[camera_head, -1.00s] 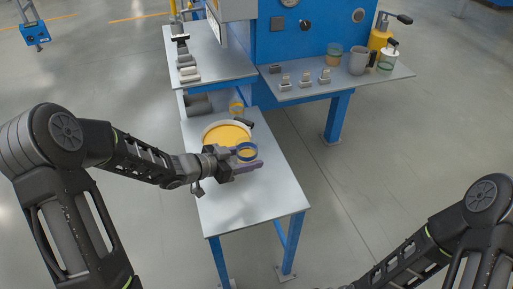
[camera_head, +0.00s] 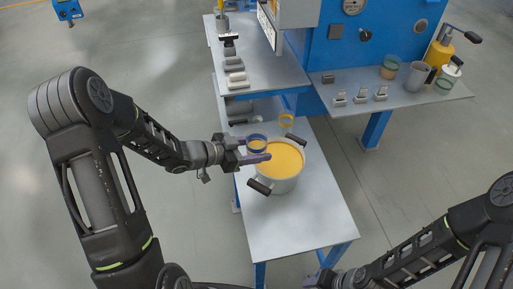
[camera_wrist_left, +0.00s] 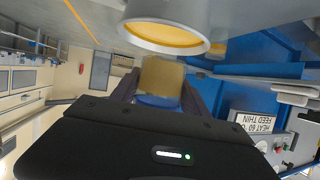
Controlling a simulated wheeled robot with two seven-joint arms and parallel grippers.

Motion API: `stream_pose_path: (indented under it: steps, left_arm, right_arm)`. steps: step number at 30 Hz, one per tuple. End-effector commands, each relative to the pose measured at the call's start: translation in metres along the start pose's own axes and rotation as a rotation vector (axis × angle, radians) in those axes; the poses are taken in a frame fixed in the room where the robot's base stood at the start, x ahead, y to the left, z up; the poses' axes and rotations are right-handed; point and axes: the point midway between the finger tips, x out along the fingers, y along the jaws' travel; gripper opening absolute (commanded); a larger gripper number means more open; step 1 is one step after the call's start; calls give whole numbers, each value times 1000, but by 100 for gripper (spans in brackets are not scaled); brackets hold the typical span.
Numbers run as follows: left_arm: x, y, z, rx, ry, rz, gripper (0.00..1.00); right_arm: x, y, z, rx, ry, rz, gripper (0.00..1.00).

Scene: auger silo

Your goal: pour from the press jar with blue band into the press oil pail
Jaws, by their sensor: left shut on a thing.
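The press jar with blue band (camera_head: 257,146) is a small clear jar with a blue ring at its top. My left gripper (camera_head: 256,158) is shut on it at the left edge of the pail, and the jar looks about upright. The left wrist view shows the jar (camera_wrist_left: 161,78) between the fingers, with tan-yellow contents. The press oil pail (camera_head: 283,185) is a grey pot with black handles, full of yellow oil, standing on the grey table. Its rim (camera_wrist_left: 150,40) also shows in the left wrist view. My right gripper (camera_head: 318,281) is partly in view at the bottom edge, its jaws unclear.
The table (camera_head: 300,225) is bare in front of the pail. A blue machine (camera_head: 370,45) rises behind. Its side shelf (camera_head: 400,98) holds small blocks, cups and a yellow pump.

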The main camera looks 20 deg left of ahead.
Motion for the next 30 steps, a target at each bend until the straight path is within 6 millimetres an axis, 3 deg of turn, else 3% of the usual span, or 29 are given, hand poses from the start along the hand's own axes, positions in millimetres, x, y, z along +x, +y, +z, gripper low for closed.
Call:
stream_pose_path:
  steps: [15,30]
  left_arm:
    - [-4,0,11,9,-168,1,7]
    - [-4,-1,17,9,-200,-1,7]
  right_arm:
    - [-28,-11,0,-1,-1,-1,47]
    - [-28,-11,0,-1,-2,-1,47]
